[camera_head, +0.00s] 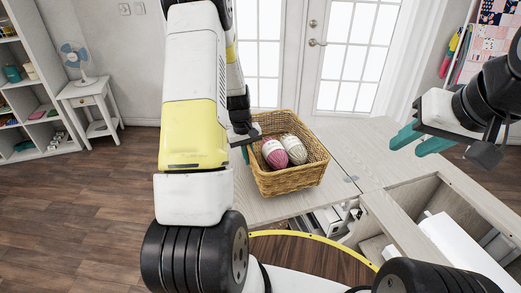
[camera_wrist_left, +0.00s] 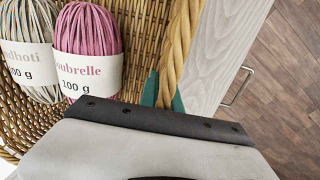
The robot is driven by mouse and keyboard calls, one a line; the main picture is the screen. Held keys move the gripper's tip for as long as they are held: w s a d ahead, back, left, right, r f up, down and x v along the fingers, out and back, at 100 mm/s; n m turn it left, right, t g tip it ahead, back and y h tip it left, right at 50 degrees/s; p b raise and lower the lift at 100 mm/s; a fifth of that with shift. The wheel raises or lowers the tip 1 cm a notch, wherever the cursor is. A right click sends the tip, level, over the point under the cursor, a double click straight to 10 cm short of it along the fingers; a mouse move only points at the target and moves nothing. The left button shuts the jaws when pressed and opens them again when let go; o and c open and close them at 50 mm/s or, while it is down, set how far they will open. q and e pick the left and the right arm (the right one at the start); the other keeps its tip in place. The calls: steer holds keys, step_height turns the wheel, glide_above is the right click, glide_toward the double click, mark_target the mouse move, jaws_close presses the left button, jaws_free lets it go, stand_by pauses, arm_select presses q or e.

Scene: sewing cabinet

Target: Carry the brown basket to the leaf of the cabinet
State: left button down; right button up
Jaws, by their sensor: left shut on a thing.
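The brown wicker basket (camera_head: 293,182) holds two yarn balls, one pink (camera_head: 274,153) and one greyish (camera_head: 294,149). It is over the pale wooden leaf (camera_head: 256,207) on the left of the cabinet (camera_head: 375,150); I cannot tell whether it touches the wood. My left gripper (camera_head: 245,151) is shut on the basket's left rim. In the left wrist view, the braided rim (camera_wrist_left: 180,52) runs between its teal fingers, beside the pink yarn (camera_wrist_left: 88,38). My right gripper (camera_head: 420,139) is open and empty above the cabinet's right side.
An open compartment (camera_head: 440,205) with a white object lies at the right front of the cabinet. A sewing machine part (camera_head: 335,217) shows below the top. A side table with a fan (camera_head: 90,100) and shelves stand at left. Glass doors are behind.

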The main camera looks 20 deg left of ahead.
arm_select(q)
steer(key=shift+w+a, duration=0.15)
steer(key=shift+w, duration=0.15)
steer(key=shift+w+a+f, duration=0.1)
steer(key=shift+f, duration=1.75)
steer(key=c, duration=1.6)
jaws_free()
steer(key=shift+o, duration=0.2)
